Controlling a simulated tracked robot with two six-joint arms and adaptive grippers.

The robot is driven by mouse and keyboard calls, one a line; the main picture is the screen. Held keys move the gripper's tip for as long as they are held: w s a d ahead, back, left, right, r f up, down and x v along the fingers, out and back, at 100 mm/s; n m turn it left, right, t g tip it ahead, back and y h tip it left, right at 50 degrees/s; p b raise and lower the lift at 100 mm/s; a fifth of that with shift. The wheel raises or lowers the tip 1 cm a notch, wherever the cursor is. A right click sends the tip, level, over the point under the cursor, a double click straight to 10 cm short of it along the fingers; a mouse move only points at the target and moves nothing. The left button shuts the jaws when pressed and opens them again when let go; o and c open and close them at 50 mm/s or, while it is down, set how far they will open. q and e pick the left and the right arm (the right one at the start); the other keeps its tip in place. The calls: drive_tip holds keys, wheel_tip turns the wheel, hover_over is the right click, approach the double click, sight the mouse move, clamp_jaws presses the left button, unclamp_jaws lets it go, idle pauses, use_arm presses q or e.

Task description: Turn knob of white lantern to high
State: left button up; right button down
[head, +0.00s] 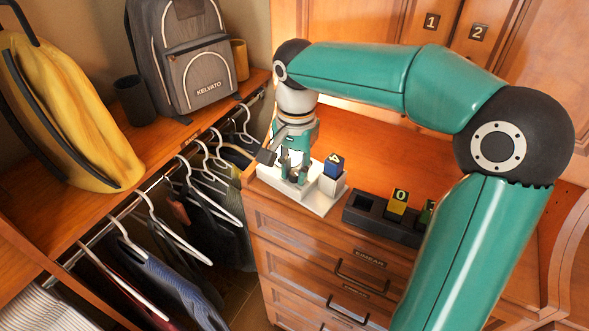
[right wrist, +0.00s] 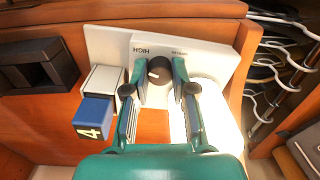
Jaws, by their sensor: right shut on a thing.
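The white lantern (head: 312,197) sits on the wooden dresser top, partly hidden by my right gripper in the head view. In the right wrist view its white panel (right wrist: 105,45) carries the upside-down word HIGH. Its round black knob (right wrist: 159,71) has a short light mark on its face; I cannot tell its exact setting. My right gripper (right wrist: 160,75) has a finger on each side of the knob and is shut on it. In the head view my right gripper (head: 292,170) points down at the lantern. My left gripper is not in view.
A blue block (head: 333,165) marked 4 stands in a white holder (right wrist: 104,80) beside the knob. A dark tray (head: 357,213) holds a yellow block (head: 398,201) marked 0 and a green block. Hangers (head: 180,222) hang left of the dresser; a grey backpack (head: 188,60) stands on the shelf.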

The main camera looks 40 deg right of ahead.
sight(296, 173)
drive_tip(key=shift+m, duration=0.6)
drive_tip(key=c, duration=1)
unclamp_jaws()
drive_tip(key=shift+o, duration=0.2)
wheel_tip(296, 173, up, 8)
drive_tip(key=shift+f, duration=0.25)
drive_tip(key=shift+s, duration=0.15)
